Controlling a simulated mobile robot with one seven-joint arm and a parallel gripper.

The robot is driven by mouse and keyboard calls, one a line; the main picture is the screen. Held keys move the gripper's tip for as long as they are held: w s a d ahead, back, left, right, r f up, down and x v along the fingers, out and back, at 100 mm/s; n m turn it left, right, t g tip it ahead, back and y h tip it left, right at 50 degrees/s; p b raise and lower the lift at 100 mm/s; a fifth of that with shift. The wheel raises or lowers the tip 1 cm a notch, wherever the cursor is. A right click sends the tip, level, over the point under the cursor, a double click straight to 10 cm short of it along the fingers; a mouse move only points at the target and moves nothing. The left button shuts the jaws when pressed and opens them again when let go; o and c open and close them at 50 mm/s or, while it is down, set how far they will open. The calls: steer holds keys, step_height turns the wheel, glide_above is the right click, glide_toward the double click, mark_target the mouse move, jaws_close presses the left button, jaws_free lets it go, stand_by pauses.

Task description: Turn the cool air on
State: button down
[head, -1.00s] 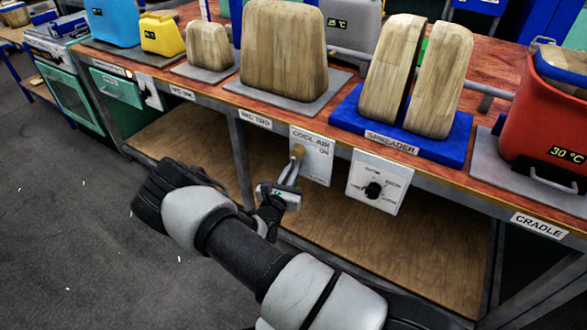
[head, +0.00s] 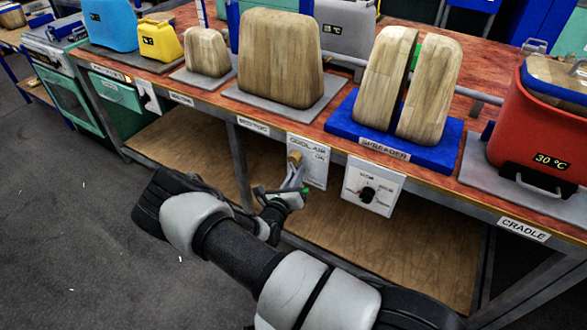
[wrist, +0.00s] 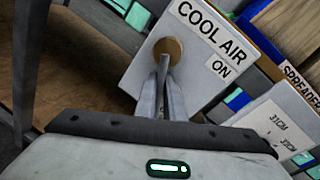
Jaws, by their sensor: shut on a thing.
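The white COOL AIR panel (head: 316,172) hangs below the front edge of the bench. A round brass-coloured knob (head: 294,157) is at its left side, with the word ON to the right. My gripper (head: 295,170) reaches up to the knob from below left. In the wrist view the fingers (wrist: 164,75) are close together on the front of the knob (wrist: 169,46), gripping a part that they mostly hide. The panel (wrist: 195,50) looks tilted in that view. I cannot tell which way the knob points.
A dial panel (head: 380,205) hangs close to the right, below the blue SPREADER base (head: 440,158). A bench leg (head: 239,165) stands left of the COOL AIR panel. A wooden lower shelf (head: 400,250) lies under the bench. The floor (head: 70,220) at left is clear.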

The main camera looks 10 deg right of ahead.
steer(key=n+p, duration=0.1)
steer(key=n, duration=0.1)
steer(key=shift+s+d+r+n+g+p, duration=0.3)
steer(key=shift+s+d+r+p, duration=0.05)
steer(key=shift+s+r+p, duration=0.05)
steer(key=n+p, duration=0.1)
steer(key=r+n, duration=0.1)
steer(key=n, duration=0.1)
steer(key=shift+s+d+g+p, duration=0.35)
steer(key=shift+g+p, duration=0.05)
steer(key=n, duration=0.1)
steer(key=r+n+h+p, duration=0.1)
steer(key=n, duration=0.1)
steer(key=r+n+g, duration=0.1)
steer(key=shift+s+d+n+h, duration=0.2)
steer(key=shift+d+n+h, duration=0.1)
steer(key=shift+n, duration=0.1)
steer(key=c, duration=2.1)
jaws_free()
steer(key=shift+a+r, duration=0.1)
